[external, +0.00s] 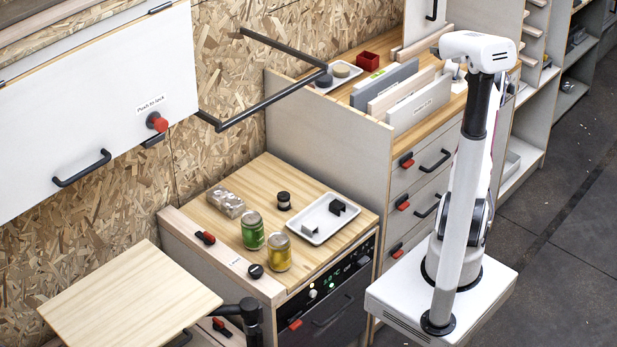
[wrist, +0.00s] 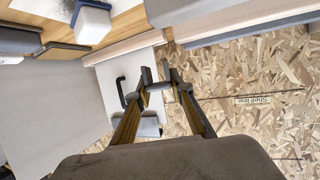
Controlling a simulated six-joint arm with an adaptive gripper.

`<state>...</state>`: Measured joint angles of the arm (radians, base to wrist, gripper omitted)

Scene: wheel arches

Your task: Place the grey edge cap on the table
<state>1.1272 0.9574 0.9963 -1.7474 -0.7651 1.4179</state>
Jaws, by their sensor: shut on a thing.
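In the wrist view my gripper (wrist: 159,82) has its fingertips closed on a small grey piece (wrist: 157,87), which looks like the grey edge cap; the dark fingers partly cover it. It is held in the air before a pale panel and the chipboard wall. In the external view the gripper and the piece are hidden behind my arm at the upper right. A light wood table top (external: 130,303) stands clear at the lower left.
Upright boards (external: 418,103) and a red box (external: 367,61) sit on the higher bench. A black bar frame (external: 270,107) juts from the wall.

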